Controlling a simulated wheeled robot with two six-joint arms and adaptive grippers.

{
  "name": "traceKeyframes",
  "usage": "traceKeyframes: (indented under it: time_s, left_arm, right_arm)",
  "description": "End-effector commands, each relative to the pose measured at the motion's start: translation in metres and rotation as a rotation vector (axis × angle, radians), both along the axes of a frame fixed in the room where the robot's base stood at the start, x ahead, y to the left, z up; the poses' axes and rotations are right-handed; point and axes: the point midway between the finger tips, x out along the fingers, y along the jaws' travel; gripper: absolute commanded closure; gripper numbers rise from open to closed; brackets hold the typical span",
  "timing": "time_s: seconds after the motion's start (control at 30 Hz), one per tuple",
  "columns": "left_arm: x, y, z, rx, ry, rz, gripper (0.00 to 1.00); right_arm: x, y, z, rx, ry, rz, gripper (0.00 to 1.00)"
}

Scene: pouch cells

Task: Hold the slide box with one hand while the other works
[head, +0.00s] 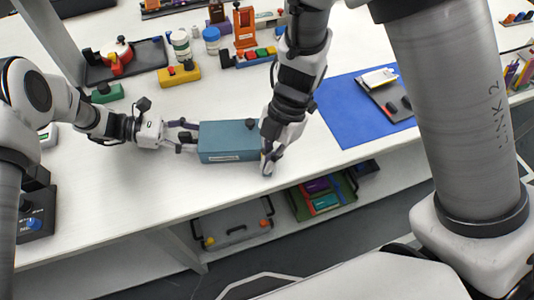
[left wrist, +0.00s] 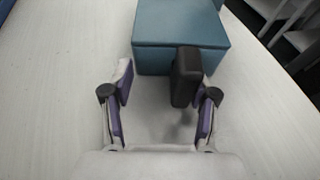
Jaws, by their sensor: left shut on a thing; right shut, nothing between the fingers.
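The slide box (head: 225,141) is a closed teal box with a small pale label low on its front, lying on the white table near the front edge. In the left wrist view the box (left wrist: 180,25) is straight ahead. My right gripper (head: 267,164) is shut and empty, pointing down at the box's right end. Its arm hides that end, so I cannot tell whether it touches.
A blue mat (head: 350,125) lies to the right, with a dark tray (head: 388,101) partly on it. A yellow block (head: 179,75), a green block (head: 107,93) and small jars stand behind. The front edge is close, with bins on a shelf below.

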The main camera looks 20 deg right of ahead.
Motion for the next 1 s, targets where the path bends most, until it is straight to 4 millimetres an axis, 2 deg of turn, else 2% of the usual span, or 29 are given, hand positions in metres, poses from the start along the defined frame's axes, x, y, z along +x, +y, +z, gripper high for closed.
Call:
traceKeyframes:
  time_s: [0.7,1.0]
  left_arm:
    - [0.0,0.0,0.0,0.0,0.0,-0.002,0.61]
    - [0.0,0.0,0.0,0.0,-0.001,-0.001,0.61]
  right_arm:
    - [0.019,-0.005,0.001,0.0,-0.002,-0.001,1.0]
    - [0.013,-0.003,0.026,-0.001,-0.004,0.0,1.0]
